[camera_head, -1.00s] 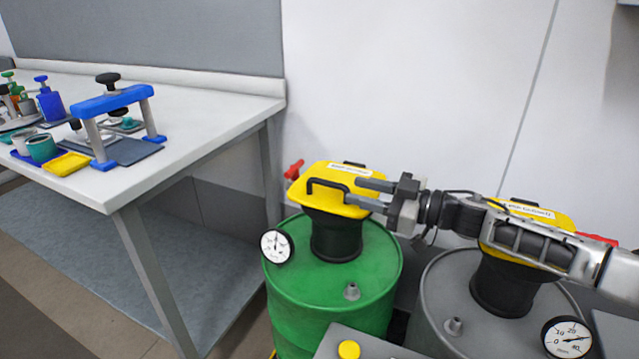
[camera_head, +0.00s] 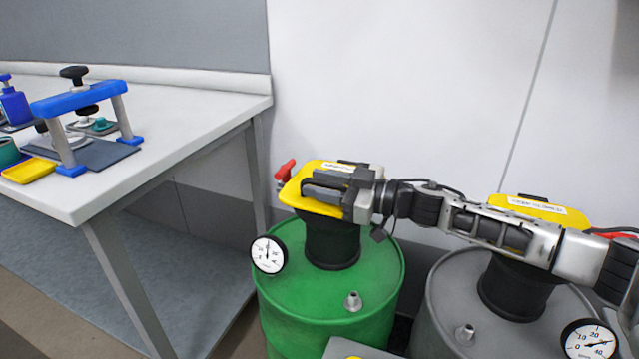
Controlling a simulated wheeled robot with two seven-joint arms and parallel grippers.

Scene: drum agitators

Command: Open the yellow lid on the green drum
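The green drum (camera_head: 325,295) stands right of the table, with a black neck (camera_head: 331,243) on top. Its yellow lid (camera_head: 303,199) sits on the neck and looks closed. My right gripper (camera_head: 322,188) reaches in from the right, with its two fingers low over the lid where the black handle is. The fingers hide the handle, so I cannot tell whether they are closed on it. My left gripper is out of view.
A red lever (camera_head: 285,170) sticks out left of the lid, and a dial gauge (camera_head: 268,255) is on the green drum. A grey drum (camera_head: 450,310) with its own yellow lid (camera_head: 540,209) stands to the right. The table (camera_head: 185,120) at left holds a blue-framed press (camera_head: 80,100).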

